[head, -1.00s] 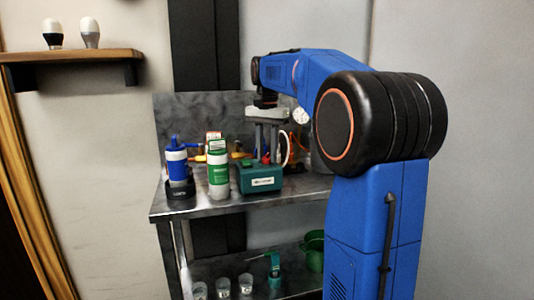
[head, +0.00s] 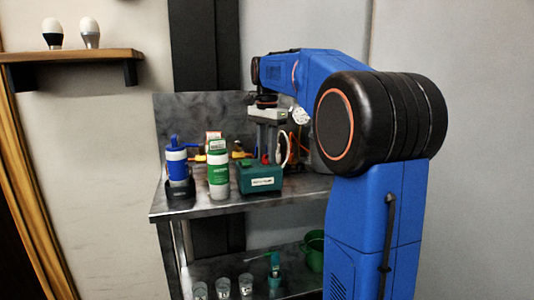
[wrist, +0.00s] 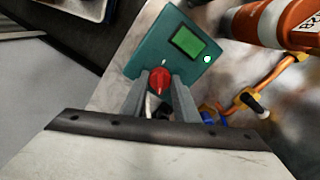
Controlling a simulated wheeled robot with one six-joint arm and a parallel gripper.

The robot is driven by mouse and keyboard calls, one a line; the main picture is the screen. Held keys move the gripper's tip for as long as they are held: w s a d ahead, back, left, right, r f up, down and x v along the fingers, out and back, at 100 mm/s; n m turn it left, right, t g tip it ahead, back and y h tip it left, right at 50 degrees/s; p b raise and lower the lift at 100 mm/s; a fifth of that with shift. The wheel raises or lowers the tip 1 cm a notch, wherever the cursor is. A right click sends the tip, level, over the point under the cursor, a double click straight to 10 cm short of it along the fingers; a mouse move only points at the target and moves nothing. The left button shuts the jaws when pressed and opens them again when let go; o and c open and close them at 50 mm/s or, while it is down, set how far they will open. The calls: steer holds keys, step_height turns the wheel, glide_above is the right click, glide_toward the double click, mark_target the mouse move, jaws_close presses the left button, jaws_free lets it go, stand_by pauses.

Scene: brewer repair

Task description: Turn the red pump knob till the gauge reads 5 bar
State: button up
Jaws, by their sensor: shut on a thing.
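The red pump knob (wrist: 160,82) sits on the teal pump box (wrist: 140,65), beside its small screen. In the head view the red knob (head: 265,158) shows at the right of the teal box (head: 262,179). My gripper (wrist: 160,88) reaches down from above and is shut on the red knob, one finger on each side. In the head view my gripper (head: 264,148) stands over the back of the box. A round white gauge (head: 300,116) is right of my gripper; its reading is too small to tell.
A green-and-white bottle (head: 218,172) and a blue-and-white bottle (head: 177,163) stand left of the box on the metal bench (head: 215,207). Orange and yellow hose parts lie behind. Several clear cups and a green container (head: 313,252) are on the lower shelf.

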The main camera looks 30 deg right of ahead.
steer(key=shift+r, duration=0.1)
steer(key=o, duration=1.1)
steer(key=shift+c, duration=0.2)
step_height(320, 180, up, 17)
steer(key=shift+r, duration=0.15)
steer(key=s+a+f+n+t, duration=0.1)
steer(key=s+a+f+n, duration=0.4)
steer(key=s+f, duration=0.5)
steer(key=s+a+f+n+t, duration=0.2)
steer(key=s+a+f+n, duration=0.3)
steer(key=s+f, duration=0.5)
steer(key=s+a+f+n+t, duration=0.1)
steer(key=s+a+f+n, duration=0.4)
steer(key=s+f, duration=0.5)
step_height(320, 180, down, 9)
steer(key=shift+s+a+f+n+t, duration=0.2)
steer(key=shift+s+a+n+t, duration=0.15)
steer(key=shift+a+t, duration=0.1)
